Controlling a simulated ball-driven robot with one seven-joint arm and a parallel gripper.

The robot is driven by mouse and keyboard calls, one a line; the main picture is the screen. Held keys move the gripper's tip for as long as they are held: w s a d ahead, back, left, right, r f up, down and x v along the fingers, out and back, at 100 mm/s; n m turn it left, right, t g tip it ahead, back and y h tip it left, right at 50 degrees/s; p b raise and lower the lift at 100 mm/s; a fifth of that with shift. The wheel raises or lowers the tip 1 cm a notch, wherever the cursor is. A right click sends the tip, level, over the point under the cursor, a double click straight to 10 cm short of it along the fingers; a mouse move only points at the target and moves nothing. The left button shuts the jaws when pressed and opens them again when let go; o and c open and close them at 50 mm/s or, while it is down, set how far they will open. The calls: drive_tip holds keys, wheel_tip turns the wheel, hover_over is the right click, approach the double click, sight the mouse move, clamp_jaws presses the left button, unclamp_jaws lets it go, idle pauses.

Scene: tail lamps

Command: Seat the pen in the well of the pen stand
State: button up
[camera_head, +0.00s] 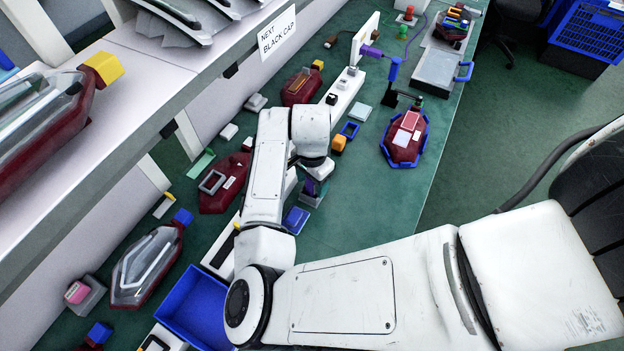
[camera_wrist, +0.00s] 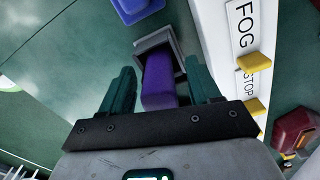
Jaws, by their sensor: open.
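The pen, a thick purple bar (camera_wrist: 159,82), stands between my gripper's teal fingers in the wrist view. Its far end is inside the square mouth of the grey pen stand (camera_wrist: 153,42); how deep it sits I cannot tell. My gripper (camera_wrist: 157,72) is open around the pen, with a narrow gap on each side. In the head view, the purple pen (camera_head: 310,186) and the grey stand (camera_head: 312,199) show just below my wrist, partly hidden by my arm. My fingers are mostly hidden there.
A small blue tray (camera_head: 296,220) lies close to the stand. A white strip with FOG and STOP labels (camera_wrist: 243,45) and yellow tabs runs alongside. Red lamps (camera_head: 301,87) lie along the bench. Another red lamp sits in a blue holder (camera_head: 385,151). Green bench is clear to the right.

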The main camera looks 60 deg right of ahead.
wheel_tip(320, 180, up, 11)
drive_tip(key=shift+f+b, duration=0.1)
drive_tip(key=shift+b, duration=0.3)
idle(0.6)
drive_tip(key=s+d+r+n+t+h, duration=0.1)
drive_tip(key=d+r+n+h, duration=0.4)
drive_tip(key=d, duration=0.5)
drive_tip(key=s+a+f+n+y, duration=0.1)
drive_tip(key=s+a+f+n, duration=0.3)
drive_tip(key=a+f+n, duration=0.1)
drive_tip(key=s+a+f+n+y, duration=0.2)
drive_tip(key=s+a+f+n, duration=0.2)
drive_tip(key=a, duration=0.4)
drive_tip(key=s+a+f+n+y, duration=0.1)
drive_tip(key=s+a+f+n, duration=0.3)
drive_tip(key=a, duration=0.3)
drive_tip(key=shift+s+a+f+n+y, duration=0.15)
drive_tip(key=shift+f+n+y, duration=0.15)
drive_tip(key=shift+f+n, duration=0.6)
